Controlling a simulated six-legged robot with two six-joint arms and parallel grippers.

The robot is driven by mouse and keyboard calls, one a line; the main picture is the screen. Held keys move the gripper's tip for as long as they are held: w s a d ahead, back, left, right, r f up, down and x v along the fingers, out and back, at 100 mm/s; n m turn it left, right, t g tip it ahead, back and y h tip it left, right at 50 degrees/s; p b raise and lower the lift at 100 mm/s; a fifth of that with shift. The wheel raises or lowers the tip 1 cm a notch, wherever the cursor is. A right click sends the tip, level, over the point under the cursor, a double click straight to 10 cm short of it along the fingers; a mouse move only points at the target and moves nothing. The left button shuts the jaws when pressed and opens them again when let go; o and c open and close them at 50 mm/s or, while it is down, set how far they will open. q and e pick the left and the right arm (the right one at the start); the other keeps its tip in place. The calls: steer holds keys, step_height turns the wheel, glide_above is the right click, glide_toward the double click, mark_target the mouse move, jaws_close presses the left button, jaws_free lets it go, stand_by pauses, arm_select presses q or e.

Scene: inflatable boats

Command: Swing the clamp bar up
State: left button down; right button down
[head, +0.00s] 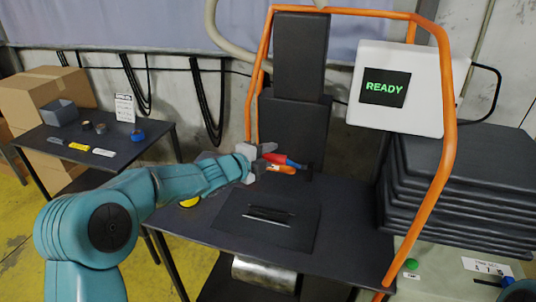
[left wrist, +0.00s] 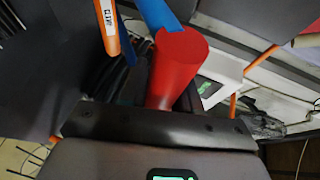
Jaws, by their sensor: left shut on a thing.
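The clamp bar (head: 294,164) is blue with a red grip (head: 276,158) at its left end. It runs from my left gripper towards a dark mount on the black press. My left gripper (head: 263,158) is shut on the red grip. In the left wrist view the red grip (left wrist: 176,65) reaches down to the gripper body, with the blue bar (left wrist: 160,14) beyond it. The fingertips are hard to make out there. An orange piece with a white label (head: 281,169) lies just below the bar.
The black worktable (head: 235,224) carries a dark mat with a black slotted piece (head: 268,214). An orange frame (head: 447,130) surrounds the press. A white panel (head: 432,90) shows READY. Stacked black slabs (head: 465,180) stand at right. A side table (head: 60,141) holds tape rolls.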

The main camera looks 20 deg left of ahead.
stand_by(0.3)
arm_select(q)
steer(key=c, duration=0.9)
jaws_free()
steer(key=shift+w, duration=0.15)
steer(key=shift+s+a+r+b, duration=0.1)
steer(key=shift+s+a+b, duration=0.25)
steer(key=shift+s, duration=0.25)
steer(key=b+v, duration=0.2)
steer(key=v, duration=1.3)
steer(key=shift+d, duration=0.1)
steer(key=shift+s, duration=0.1)
